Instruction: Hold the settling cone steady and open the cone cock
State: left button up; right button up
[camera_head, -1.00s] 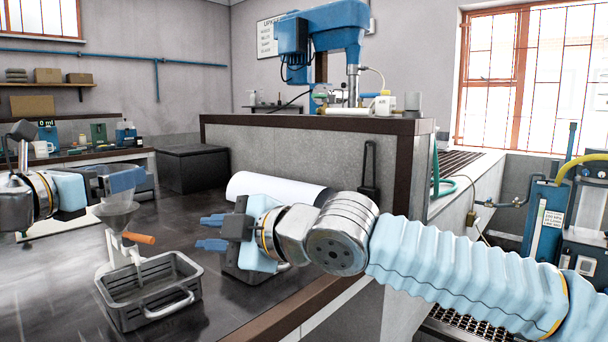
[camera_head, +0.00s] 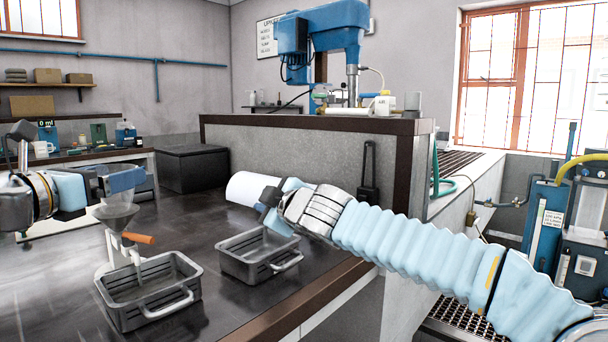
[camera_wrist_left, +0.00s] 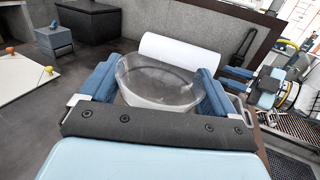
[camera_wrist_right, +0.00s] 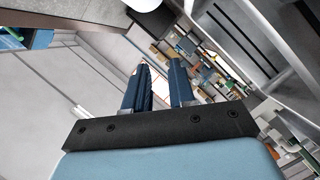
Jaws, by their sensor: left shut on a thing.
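The settling cone (camera_head: 116,220), clear and funnel-shaped, stands upright on a white stand at the left of the bench. My left gripper (camera_head: 122,182) is shut on its upper rim. In the left wrist view the blue fingers (camera_wrist_left: 158,88) press on both sides of the wide clear cone (camera_wrist_left: 160,76). The cone cock has an orange handle (camera_head: 138,238) pointing right, low on the cone. A grey tray (camera_head: 150,312) sits below it. My right gripper (camera_wrist_right: 160,85) is empty, its fingers apart with a narrow gap.
A second grey tray (camera_head: 258,270) stands to the right, below my right wrist. A white roll (camera_head: 247,188) lies behind it. A low grey wall (camera_head: 300,150) bounds the bench at the back.

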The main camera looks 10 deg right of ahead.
jog(key=w+d+r+m+t+h, duration=0.1)
jog(key=d+r+m+t+h, duration=0.1)
jog(key=d, duration=0.5)
jog(key=shift+w+d+r+m+h, duration=0.35)
jog(key=shift+r+m, duration=0.15)
jog(key=shift+r, duration=0.9)
